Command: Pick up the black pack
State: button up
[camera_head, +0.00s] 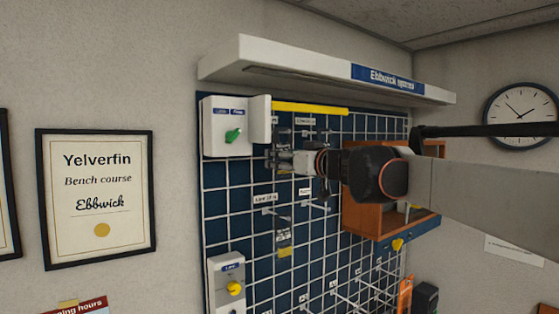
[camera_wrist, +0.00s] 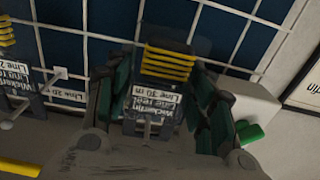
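In the wrist view, a black pack (camera_wrist: 172,68) with yellow bars and a white label hangs upright against the blue gridded panel. My gripper (camera_wrist: 165,85) has its two fingers apart, one on each side of this pack. I cannot tell whether the fingers touch it. In the head view, my gripper (camera_head: 284,160) is at the upper left part of the panel, side-on, and hides most of the pack there. A second, similar black pack (camera_wrist: 12,65) shows at the left of the wrist view.
A white box with a green knob (camera_head: 233,135) is left of my gripper, below a white overhead shelf (camera_head: 300,65) and beside a yellow bar (camera_head: 310,108). An orange-brown cabinet (camera_head: 365,215) stands right. Another dark pack with yellow (camera_head: 284,243) hangs lower. Several pegs stick out.

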jog(key=shift+c, duration=1.4)
jog(key=shift+r, duration=0.2)
